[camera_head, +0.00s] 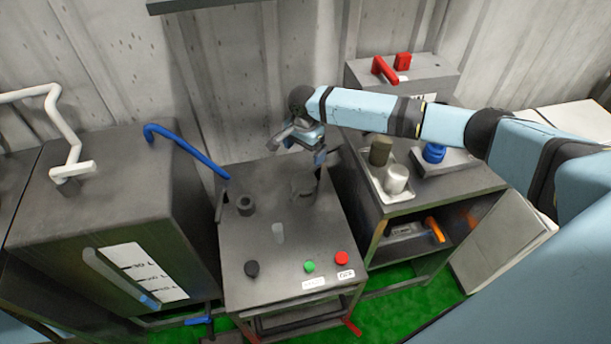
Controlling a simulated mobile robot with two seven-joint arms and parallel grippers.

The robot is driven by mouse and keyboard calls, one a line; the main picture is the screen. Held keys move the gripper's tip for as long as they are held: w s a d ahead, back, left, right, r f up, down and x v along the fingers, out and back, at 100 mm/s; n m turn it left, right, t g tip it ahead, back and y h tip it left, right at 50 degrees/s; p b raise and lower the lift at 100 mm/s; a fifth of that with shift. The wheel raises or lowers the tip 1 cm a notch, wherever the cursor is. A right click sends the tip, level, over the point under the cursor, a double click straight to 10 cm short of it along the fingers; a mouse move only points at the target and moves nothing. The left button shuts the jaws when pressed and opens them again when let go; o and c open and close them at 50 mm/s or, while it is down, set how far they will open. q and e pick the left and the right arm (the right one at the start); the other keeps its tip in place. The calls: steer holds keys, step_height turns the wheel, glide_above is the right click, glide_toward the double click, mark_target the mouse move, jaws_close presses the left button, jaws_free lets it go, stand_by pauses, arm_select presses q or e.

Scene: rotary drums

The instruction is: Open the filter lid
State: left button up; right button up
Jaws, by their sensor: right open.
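The dark grey machine (262,240) stands in the middle of the head view. My right arm comes in from the right. My left gripper is not in view.
A blue pipe (190,150) is at left. A tray (375,191) with two cylinders is at right.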

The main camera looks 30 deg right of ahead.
mark_target(304, 181)
step_height(304, 181, down, 13)
steer(key=shift+f, duration=0.1)
stand_by(0.3)
steer(key=c, duration=1.1)
